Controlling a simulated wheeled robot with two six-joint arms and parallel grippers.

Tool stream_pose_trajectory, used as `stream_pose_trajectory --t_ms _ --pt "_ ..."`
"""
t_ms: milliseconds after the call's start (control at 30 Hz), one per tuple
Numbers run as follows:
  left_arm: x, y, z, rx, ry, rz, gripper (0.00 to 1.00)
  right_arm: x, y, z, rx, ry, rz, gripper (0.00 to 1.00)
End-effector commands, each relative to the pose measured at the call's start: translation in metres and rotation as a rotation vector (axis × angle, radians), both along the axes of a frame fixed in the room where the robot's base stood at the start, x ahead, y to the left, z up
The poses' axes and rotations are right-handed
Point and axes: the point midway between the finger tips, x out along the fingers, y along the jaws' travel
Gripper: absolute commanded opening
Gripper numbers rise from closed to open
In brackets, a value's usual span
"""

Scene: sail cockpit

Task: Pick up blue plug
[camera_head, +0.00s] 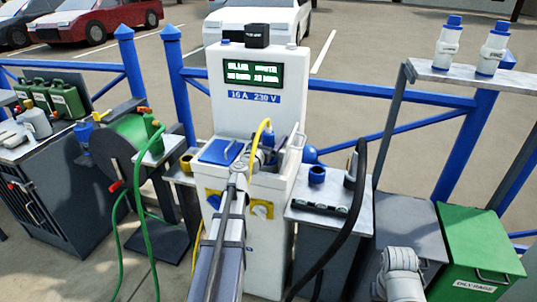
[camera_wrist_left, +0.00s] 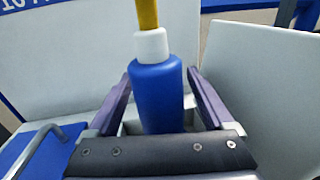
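The blue plug (camera_wrist_left: 158,98) has a white collar and a yellow cable, and it stands between the two fingers of my left gripper (camera_wrist_left: 160,82) in the left wrist view. My right gripper is not in view.
White side panels of the pedestal rise close to the gripper. A blue flap with a handle (camera_head: 220,151) lies to its left. A small table with a blue cup (camera_head: 317,175) and a black hose (camera_head: 350,210) stand right, a green hose reel (camera_head: 128,138) left.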

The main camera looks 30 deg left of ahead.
Motion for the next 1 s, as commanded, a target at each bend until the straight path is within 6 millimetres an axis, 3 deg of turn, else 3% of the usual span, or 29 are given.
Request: stream_pose_trajectory --t_ms 67,733,1000 --pt "-0.0002 0.0001 0.0000 0.000 0.000 0.000 0.75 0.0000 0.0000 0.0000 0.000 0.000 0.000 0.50" --pt "-0.0002 0.0002 0.0000 0.000 0.000 0.000 0.00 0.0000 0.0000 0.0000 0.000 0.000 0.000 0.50" --pt "-0.0002 0.0002 0.0001 0.000 0.000 0.000 0.00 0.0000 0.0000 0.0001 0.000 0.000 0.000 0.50"
